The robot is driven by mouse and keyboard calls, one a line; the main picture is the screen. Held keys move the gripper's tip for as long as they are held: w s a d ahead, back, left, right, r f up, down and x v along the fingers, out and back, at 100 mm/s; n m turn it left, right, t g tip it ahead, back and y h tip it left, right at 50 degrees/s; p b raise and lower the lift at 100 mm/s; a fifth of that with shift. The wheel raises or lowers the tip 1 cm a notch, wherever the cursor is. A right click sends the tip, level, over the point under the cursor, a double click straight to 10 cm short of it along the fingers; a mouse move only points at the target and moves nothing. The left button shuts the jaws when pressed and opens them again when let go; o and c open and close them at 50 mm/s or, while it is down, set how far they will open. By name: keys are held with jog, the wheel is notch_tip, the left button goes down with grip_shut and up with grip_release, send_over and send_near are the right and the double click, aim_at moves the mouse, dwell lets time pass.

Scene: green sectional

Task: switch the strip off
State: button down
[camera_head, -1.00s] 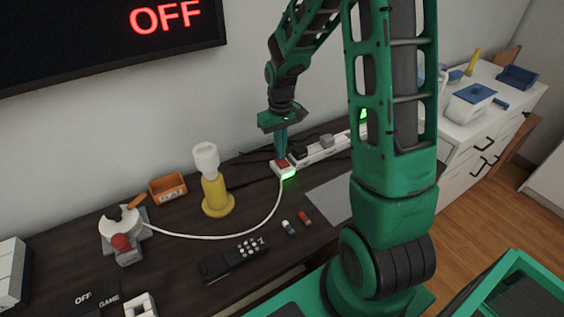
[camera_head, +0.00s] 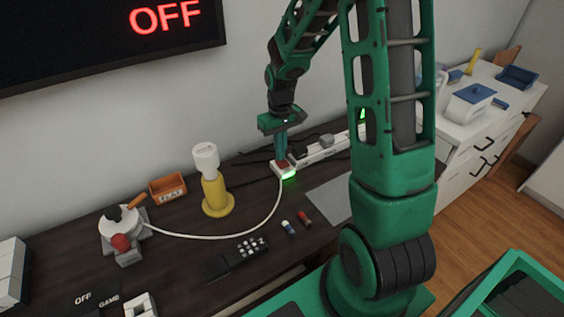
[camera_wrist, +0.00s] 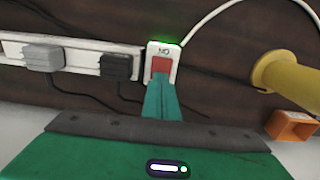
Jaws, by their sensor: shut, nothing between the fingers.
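The white power strip (camera_head: 318,153) lies along the back of the dark desk, and it also shows in the wrist view (camera_wrist: 88,58). Its end block carries a red switch (camera_wrist: 161,66) with lettering above it, and a green light (camera_head: 289,174) glows at its edge. A grey plug and a black plug sit in the strip. My gripper (camera_head: 281,160) points down over the switch end. In the wrist view its shut fingertips (camera_wrist: 160,82) overlap the lower part of the red switch; I cannot tell whether they touch it.
A yellow-based lamp (camera_head: 215,190) and an orange box (camera_head: 167,186) stand left of the strip. A white cable (camera_head: 215,236) runs across the desk. The wall screen (camera_head: 110,35) reads OFF.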

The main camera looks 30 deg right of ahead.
jog(key=shift+f, duration=0.25)
notch_tip(320, 180, up, 7)
dwell(1.1)
dwell(0.4)
jog(key=s+d+r+m, duration=0.1)
jog(key=s+r+m, duration=0.1)
jog(key=s, duration=0.7)
jog(key=s+d+r+m, duration=0.1)
jog(key=s+r, duration=0.3)
jog(key=s, duration=0.6)
jog(key=s+d+r+m, duration=0.1)
jog(key=s+r+m, duration=0.2)
jog(key=s, duration=0.7)
jog(key=shift+d, duration=0.25)
